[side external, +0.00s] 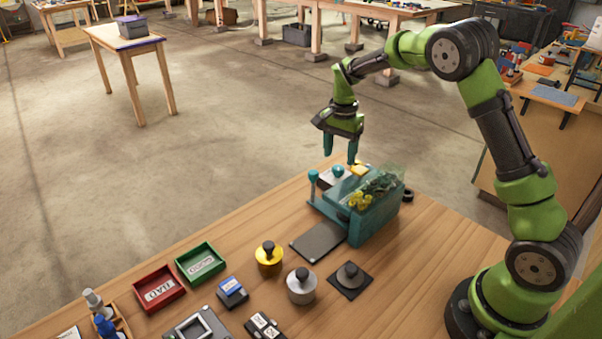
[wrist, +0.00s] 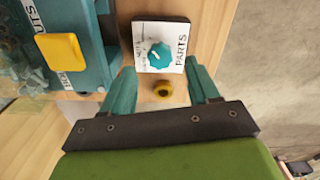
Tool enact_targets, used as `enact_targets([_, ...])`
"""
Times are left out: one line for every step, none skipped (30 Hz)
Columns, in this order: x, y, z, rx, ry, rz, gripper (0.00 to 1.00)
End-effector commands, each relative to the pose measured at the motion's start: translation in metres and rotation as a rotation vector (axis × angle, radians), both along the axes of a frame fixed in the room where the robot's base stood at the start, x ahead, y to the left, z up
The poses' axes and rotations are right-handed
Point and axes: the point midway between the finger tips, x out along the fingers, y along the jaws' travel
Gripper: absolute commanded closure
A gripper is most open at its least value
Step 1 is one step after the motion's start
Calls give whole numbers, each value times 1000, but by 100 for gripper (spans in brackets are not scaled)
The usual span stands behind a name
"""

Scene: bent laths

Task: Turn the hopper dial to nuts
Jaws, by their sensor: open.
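The hopper dial is a teal knob (wrist: 159,56) on a white panel (wrist: 180,29) marked PARTS along its right side. Smaller lettering lies left of the knob, too blurred to read surely, and I cannot tell which label the knob points to. In the side external view the knob (side external: 337,171) sits beside the teal hopper (side external: 372,222), which has a clear top over dark and yellow contents. My gripper (side external: 341,158) is open and empty above the dial. In the wrist view its fingers (wrist: 163,86) stand apart, just below the panel in the picture.
A yellow block (wrist: 60,51) is on the hopper. A teal-topped post (side external: 312,182) stands left of the dial. Weights, red (side external: 158,289) and green trays (side external: 201,263) lie toward the table's front.

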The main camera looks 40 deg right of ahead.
Motion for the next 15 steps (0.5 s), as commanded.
enact_targets([-1, 0, -10, -1, 3, -1, 40])
enact_targets([-1, 0, -15, 0, 3, -2, 40])
enact_targets([-1, 0, -20, 0, 3, -2, 40])
enact_targets([-1, 0, -24, 1, 2, -2, 40])
enact_targets([0, 0, -27, 0, 2, -1, 40])
enact_targets([0, 0, -31, 0, 2, 0, 40])
enact_targets([0, 0, -33, 0, 2, 0, 40])
enact_targets([0, 0, -35, 0, 1, 0, 40])
enact_targets([0, 0, -37, -1, 0, 0, 40])
enact_targets([0, 0, -38, -1, 0, 0, 40])
enact_targets([0, 0, -38, -1, -1, 0, 40])
enact_targets([0, 0, -39, 0, -1, 0, 40])
enact_targets([0, 0, -39, 0, -1, 0, 40])
enact_targets([0, 0, -39, 0, -1, 0, 40])
enact_targets([0, 0, -39, 0, -1, 0, 40])
